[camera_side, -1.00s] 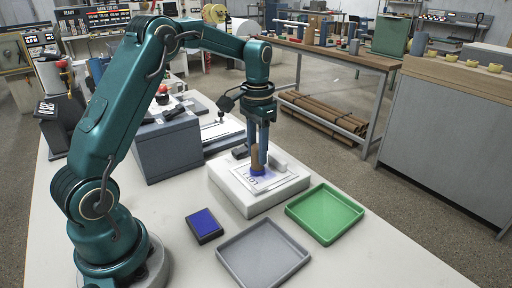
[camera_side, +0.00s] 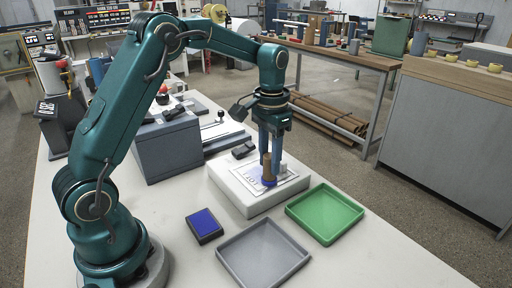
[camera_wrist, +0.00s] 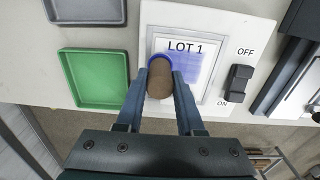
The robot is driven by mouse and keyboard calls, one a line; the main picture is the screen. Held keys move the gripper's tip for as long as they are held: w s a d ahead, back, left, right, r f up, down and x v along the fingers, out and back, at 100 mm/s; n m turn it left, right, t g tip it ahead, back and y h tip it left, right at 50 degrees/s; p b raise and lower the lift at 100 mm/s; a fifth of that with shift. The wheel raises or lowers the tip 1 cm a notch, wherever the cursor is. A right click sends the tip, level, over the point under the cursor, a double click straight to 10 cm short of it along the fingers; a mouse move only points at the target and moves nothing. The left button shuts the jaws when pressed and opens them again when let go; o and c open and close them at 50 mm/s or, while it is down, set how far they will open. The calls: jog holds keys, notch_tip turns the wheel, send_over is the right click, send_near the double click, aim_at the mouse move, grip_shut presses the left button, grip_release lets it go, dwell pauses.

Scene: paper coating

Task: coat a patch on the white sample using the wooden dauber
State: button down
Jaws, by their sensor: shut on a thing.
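My gripper (camera_side: 270,170) is shut on the wooden dauber (camera_side: 267,163), a brown upright cylinder with a blue lower end. The dauber also shows between my fingers in the wrist view (camera_wrist: 159,80). It stands over the white sample (camera_side: 246,174), its blue end at or very close to the surface. In the wrist view the white sample (camera_wrist: 214,42), marked LOT 1, bears a pale blue-violet patch (camera_wrist: 196,68). The dauber is at the left side of this patch and hides part of it. A dark pad with a blue face (camera_side: 204,223) lies on the table.
The sample lies on a raised white block (camera_side: 238,197). A green tray (camera_side: 325,214) and a grey tray (camera_side: 263,255) stand in front. A black switch (camera_wrist: 238,84) marked OFF and ON sits beside the sample. A grey box (camera_side: 168,150) stands left of the block.

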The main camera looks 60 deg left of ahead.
jog(key=shift+r, duration=3)
jog(key=shift+r, duration=1.5)
jog(key=shift+w, duration=0.1)
